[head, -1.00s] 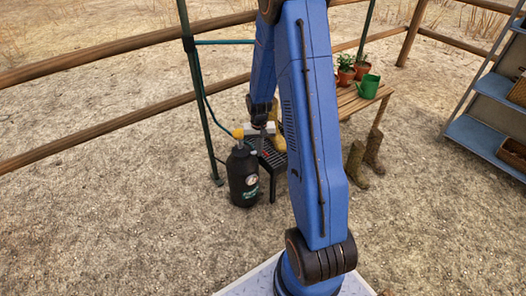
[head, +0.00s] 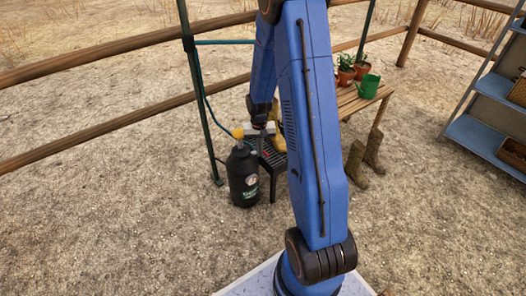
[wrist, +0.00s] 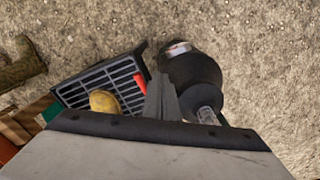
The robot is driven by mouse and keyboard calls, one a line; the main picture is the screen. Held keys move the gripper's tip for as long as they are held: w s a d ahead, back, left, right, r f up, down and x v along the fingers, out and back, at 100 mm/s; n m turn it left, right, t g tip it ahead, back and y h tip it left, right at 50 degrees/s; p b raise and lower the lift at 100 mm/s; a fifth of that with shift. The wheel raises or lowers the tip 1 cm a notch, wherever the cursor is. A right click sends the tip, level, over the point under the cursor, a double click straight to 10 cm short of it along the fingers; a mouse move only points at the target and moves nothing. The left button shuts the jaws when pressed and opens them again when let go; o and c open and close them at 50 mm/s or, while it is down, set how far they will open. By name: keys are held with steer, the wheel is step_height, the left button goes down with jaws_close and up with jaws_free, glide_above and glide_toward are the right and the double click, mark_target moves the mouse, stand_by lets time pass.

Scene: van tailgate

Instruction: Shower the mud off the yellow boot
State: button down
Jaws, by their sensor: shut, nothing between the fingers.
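The yellow boot (head: 279,142) stands at the black slatted stand (head: 272,161), partly hidden by my arm in the head view. In the wrist view a yellow part of the boot (wrist: 103,101) shows above the slats of the stand (wrist: 75,94), cut off by my gripper's housing. I cannot make out mud on it. A black pressure sprayer (head: 243,178) with a yellow top stands on the ground left of the stand. My gripper (wrist: 162,98) is shut and empty, its fingers between the stand and the sprayer (wrist: 190,72) in the wrist view.
A red strip (wrist: 138,84) lies at the stand's edge. Brown boots (head: 366,158) stand by a wooden bench (head: 358,100) with potted plants and a green watering can (head: 368,86). A green post (head: 201,110) with a hose rises behind the sprayer. A shelf (head: 488,135) is at right.

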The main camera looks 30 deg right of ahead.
steer(key=shift+f, duration=0.1)
stand_by(0.3)
steer(key=shift+f, duration=2.05)
steer(key=shift+d, duration=0.15)
steer(key=shift+w+d, duration=0.25)
steer(key=shift+d, duration=0.85)
steer(key=shift+w+d, duration=0.2)
steer(key=shift+d, duration=0.9)
steer(key=r, duration=0.4)
steer(key=shift+a+r, duration=0.2)
steer(key=shift+r, duration=0.15)
steer(key=w+d, duration=0.2)
steer(key=d, duration=0.3)
steer(key=shift+w+d, duration=0.25)
steer(key=shift+w, duration=0.05)
